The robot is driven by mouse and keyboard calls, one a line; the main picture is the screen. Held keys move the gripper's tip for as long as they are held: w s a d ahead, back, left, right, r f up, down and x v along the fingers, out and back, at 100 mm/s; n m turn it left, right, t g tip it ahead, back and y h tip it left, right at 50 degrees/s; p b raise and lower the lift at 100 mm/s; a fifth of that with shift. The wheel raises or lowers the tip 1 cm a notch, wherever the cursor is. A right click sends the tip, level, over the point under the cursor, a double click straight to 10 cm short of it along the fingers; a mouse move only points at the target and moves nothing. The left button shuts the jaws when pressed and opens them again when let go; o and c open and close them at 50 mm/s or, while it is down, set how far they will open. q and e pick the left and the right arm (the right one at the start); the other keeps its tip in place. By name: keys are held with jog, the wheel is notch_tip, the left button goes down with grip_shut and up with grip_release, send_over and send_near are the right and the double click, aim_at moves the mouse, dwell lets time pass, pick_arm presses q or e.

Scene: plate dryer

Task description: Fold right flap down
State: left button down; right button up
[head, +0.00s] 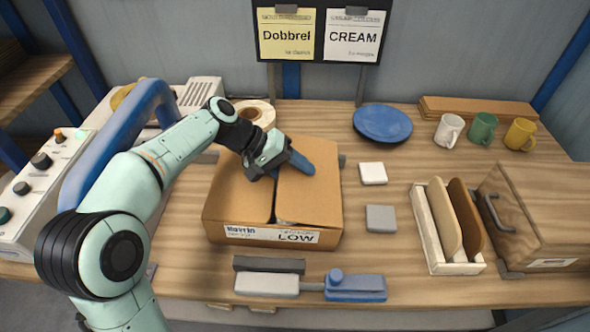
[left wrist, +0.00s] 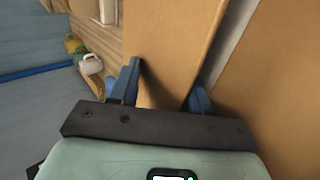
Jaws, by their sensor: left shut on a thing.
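The cardboard box (head: 221,232) stands on the table with a label on its front. Its left flap (head: 238,195) and right flap (head: 309,197) lie over the top, with a dark gap between them. My left gripper (head: 293,164) is at the back part of the right flap, near its inner edge. In the left wrist view, my left gripper (left wrist: 165,82) has its blue fingers on either side of a cardboard panel (left wrist: 170,40), shut on the right flap. The exact tilt of the flap is hard to tell. My right gripper is not in view.
A tape roll (head: 256,112) stands behind the box. A blue plate (head: 382,123), a white block (head: 373,173) and a grey block (head: 380,218) lie to its right. A blue-and-grey tool (head: 355,287) lies in front. A wooden rack (head: 446,228) stands farther right.

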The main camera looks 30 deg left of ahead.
pick_arm(q)
jog(key=c, duration=1.3)
grip_release()
jog(key=shift+s+f, duration=0.15)
jog(key=shift+f, duration=0.6)
jog(key=shift+a+r, duration=0.1)
jog(key=shift+r, duration=0.05)
jog(key=shift+s+a+r, duration=0.1)
jog(key=shift+a+r, duration=0.05)
jog(key=shift+r, duration=0.05)
jog(key=p+v, duration=0.2)
jog(key=v, duration=1.1)
jog(key=shift+r+p, duration=0.3)
